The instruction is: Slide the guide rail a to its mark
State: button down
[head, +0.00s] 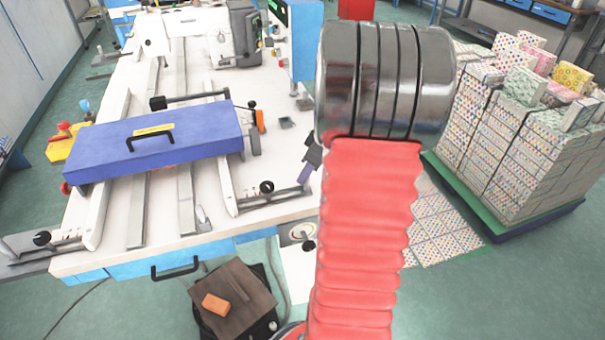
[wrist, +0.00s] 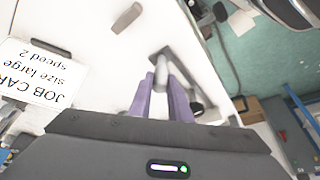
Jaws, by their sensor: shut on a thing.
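Two pale guide rails lie on the white sewing table, one at left (head: 100,216) and one at right (head: 226,186). The right one ends in a foot with a black knob (head: 266,187). I take this as guide rail a, though no label shows. My gripper (head: 303,180) is at the right end of that foot, mostly hidden behind my arm. In the wrist view its purple fingers (wrist: 161,86) are shut on a grey upright post (wrist: 160,70). The post stands on a dark bracket beside a black knob (wrist: 197,108). I cannot make out the mark.
A blue box-like cover (head: 155,150) with a black handle spans the rails. A job card (wrist: 35,72) reading size large, speed 2 shows in the wrist view. The table's edge is close to my gripper. Stacked patterned boxes (head: 530,150) stand at right on a pallet.

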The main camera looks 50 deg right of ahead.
jog(key=shift+d, duration=0.2)
jog(key=c, duration=1.6)
grip_release()
jog(key=shift+c, duration=0.2)
jog(key=shift+s, duration=0.1)
jog(key=v, duration=1.3)
jog(key=shift+s+r, duration=0.15)
jog(key=shift+r, duration=0.2)
